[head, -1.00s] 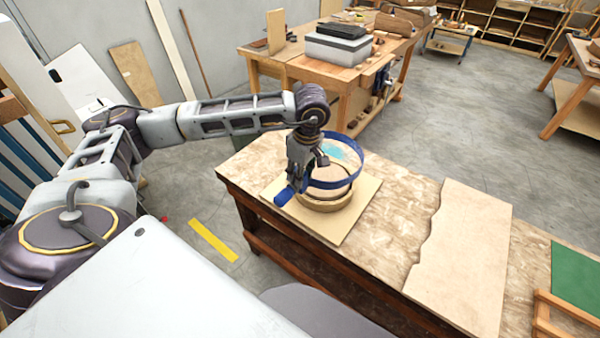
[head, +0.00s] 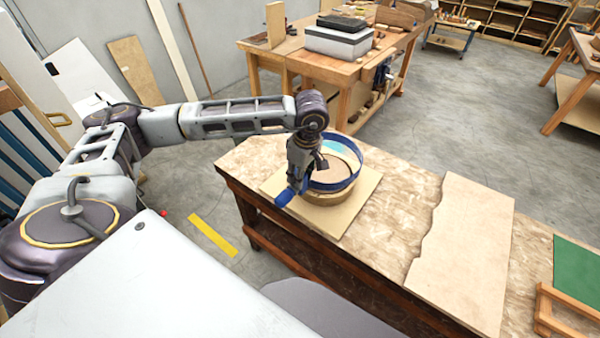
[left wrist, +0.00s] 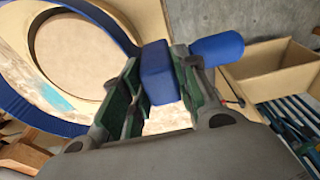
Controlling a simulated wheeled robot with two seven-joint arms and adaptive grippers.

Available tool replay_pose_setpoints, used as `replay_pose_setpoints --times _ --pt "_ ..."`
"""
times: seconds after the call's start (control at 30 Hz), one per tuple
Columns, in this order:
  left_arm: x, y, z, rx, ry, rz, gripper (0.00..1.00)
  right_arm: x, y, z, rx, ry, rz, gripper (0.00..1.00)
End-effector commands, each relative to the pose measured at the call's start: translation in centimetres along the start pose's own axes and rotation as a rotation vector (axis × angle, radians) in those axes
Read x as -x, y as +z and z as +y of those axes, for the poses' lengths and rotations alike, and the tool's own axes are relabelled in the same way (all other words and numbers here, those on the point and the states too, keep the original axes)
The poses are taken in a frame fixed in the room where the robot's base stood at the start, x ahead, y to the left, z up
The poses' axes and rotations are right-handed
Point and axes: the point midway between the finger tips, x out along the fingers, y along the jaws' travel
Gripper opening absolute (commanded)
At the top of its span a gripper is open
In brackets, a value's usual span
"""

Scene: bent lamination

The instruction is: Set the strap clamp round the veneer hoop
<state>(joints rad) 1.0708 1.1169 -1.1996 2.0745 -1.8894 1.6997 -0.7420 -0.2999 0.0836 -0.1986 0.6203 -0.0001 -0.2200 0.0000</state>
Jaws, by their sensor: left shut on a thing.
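The strap clamp (head: 333,187) is a blue band loop with a blue handle (head: 285,196). The veneer hoop (head: 325,199) is a pale wooden ring lying on a square board. The loop sits low over the hoop, its near band crossing in front of the hoop's upper part. I cannot tell if it is seated all round. My left gripper (head: 297,182) is shut on the clamp's blue block, left of the hoop. In the left wrist view the block (left wrist: 157,74) is between the fingers, with the hoop (left wrist: 38,62) at upper left inside the band's curve. My right gripper is out of view.
The square board (head: 357,205) lies on a mottled workbench (head: 400,195). A wavy-edged pale sheet (head: 465,250) lies to the right, with a green mat (head: 577,270) and wooden frame beyond. Another bench (head: 262,52) with grey boxes stands behind.

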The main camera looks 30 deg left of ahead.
Motion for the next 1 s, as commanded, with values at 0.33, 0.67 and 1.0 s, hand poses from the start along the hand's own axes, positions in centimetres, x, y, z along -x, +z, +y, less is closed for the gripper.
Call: replay_pose_setpoints --times 0.33,0.67,1.0 --pt "-0.11 0.0 0.03 0.0 0.001 0.0 0.09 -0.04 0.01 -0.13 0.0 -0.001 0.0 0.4" --pt "-0.2 0.01 0.03 0.0 0.001 0.0 0.09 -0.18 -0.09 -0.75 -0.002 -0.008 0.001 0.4" --pt "-0.65 0.06 0.03 0.0 0.002 0.0 0.09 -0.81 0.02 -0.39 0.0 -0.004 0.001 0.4"
